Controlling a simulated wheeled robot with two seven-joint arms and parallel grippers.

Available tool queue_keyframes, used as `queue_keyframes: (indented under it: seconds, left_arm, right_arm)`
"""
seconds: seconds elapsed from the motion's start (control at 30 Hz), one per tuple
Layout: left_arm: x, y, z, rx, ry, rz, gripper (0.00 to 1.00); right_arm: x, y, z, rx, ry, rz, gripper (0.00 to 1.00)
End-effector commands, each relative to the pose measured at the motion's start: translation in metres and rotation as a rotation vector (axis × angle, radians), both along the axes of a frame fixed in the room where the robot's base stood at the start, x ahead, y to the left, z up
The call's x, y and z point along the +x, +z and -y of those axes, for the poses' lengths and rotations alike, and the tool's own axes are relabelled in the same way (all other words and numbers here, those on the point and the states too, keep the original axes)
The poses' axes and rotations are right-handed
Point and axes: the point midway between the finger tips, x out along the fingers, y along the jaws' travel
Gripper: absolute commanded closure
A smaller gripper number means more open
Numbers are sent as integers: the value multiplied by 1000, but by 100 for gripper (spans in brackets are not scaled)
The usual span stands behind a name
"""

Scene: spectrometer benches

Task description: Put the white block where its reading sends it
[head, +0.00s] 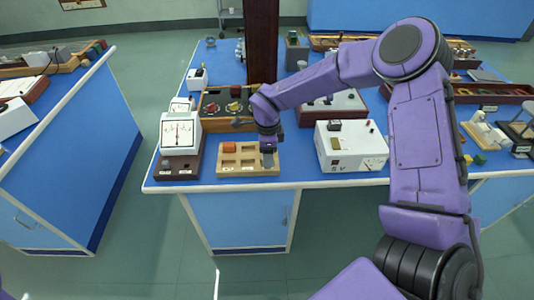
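A pale wooden tray (249,172) with several compartments and small labels on its front edge lies near the front edge of the blue bench. A red-orange block (229,147) sits at its back left. My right gripper (268,152) points down at the right part of the tray. Its fingers are small and dark, and I cannot tell whether they hold anything. I cannot make out a white block; one may be hidden at the gripper. A white dial meter (180,131) stands on a dark labelled base (177,168) left of the tray. My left gripper is out of view.
A white box with a dial (350,147) stands right of the tray. Behind the tray is a wooden panel with knobs (222,106), and a dark post (262,40) rises there. Other instruments crowd the bench. A second blue bench (75,135) stands left across an aisle.

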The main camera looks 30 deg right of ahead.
Motion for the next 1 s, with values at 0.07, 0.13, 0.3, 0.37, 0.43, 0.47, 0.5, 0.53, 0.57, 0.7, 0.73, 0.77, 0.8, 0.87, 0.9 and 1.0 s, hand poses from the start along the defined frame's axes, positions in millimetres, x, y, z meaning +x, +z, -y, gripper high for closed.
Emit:
queue_keyframes:
  seconds: [0.07,0.13,0.3,0.37,0.43,0.47,0.5,0.53,0.57,0.7,0.73,0.77,0.8,0.87,0.9,1.0]
  left_arm:
    - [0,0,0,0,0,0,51]
    - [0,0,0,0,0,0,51]
    - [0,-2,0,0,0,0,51]
    - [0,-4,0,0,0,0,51]
    - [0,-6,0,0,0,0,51]
    - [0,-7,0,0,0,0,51]
    - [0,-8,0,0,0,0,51]
    - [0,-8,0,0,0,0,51]
    - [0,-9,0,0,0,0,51]
    - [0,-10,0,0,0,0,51]
    - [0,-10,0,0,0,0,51]
    - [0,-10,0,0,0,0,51]
    - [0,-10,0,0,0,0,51]
    - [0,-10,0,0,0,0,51]
    - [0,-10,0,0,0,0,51]
    - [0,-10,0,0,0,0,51]
  right_arm:
    - [0,0,0,0,0,0,44]
    - [0,0,0,0,0,0,44]
    - [1,12,0,2,-1,3,44]
    - [1,24,0,3,-2,5,44]
    - [1,42,0,2,-1,6,44]
    - [1,49,0,3,-2,7,44]
    - [1,59,0,2,-2,6,44]
    - [1,66,0,1,0,6,44]
    - [1,73,0,1,-1,6,44]
    - [1,96,0,0,-1,1,44]
    - [1,99,0,0,-1,1,44]
    - [1,101,0,0,-1,1,44]
    - [1,104,0,1,-1,1,44]
    - [0,106,0,1,0,1,44]
    - [0,106,0,0,0,0,44]
    - [0,106,0,0,0,0,44]
